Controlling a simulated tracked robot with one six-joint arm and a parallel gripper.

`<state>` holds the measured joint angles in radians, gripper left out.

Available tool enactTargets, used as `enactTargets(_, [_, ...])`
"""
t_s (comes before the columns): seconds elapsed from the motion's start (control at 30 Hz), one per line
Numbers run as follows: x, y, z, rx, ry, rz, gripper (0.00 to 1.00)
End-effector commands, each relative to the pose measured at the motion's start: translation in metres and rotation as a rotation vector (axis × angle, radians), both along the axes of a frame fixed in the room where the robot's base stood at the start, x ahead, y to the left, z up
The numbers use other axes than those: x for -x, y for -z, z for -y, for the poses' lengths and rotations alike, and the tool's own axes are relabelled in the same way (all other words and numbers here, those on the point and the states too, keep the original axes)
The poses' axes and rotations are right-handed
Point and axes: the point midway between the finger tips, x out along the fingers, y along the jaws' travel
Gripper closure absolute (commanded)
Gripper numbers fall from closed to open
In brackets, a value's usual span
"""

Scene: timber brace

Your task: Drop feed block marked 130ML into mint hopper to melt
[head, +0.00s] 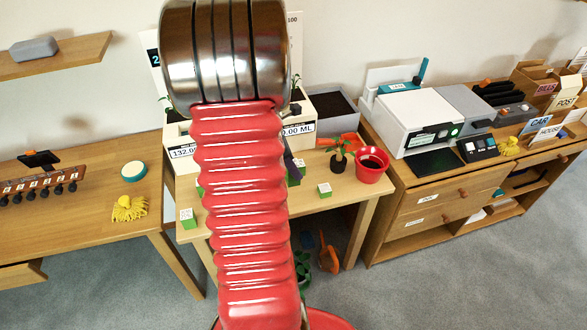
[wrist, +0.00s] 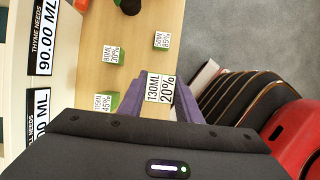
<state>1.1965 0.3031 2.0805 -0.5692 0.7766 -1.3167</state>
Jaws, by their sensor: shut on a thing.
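The feed block marked 130ML 20% (wrist: 161,91) is between the purple fingers of my gripper (wrist: 159,98) in the wrist view. My gripper is shut on it, and its white label faces the camera. In the head view my arm hides most of the gripper; only a purple part shows beside the arm. White planter units carry signs: THYME NEEDS 90.00 ML (wrist: 45,35) and a partly cut-off one ending in "ILL NEEDS" (wrist: 38,125). I cannot make out a mint sign or the mint hopper; my arm covers the middle of the planter unit.
Other green blocks stand on the wooden table: 80ML (wrist: 112,54), another at its edge (wrist: 161,40) and 115ML (wrist: 105,102). A red pot (head: 371,166) and a small plant (head: 338,160) stand at the table's right. A printer-like machine (head: 418,120) is further right.

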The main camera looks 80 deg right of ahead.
Motion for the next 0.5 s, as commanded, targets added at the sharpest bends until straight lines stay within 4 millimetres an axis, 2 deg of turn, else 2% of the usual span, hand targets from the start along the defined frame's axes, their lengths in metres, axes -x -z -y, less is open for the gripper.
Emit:
enactTargets(0.33, [-0.003,0.0,0.0,0.0,0.002,0.0,0.94])
enactTargets(0.5, [-0.027,0.0,-0.002,-0.001,0.021,0.001,0.94])
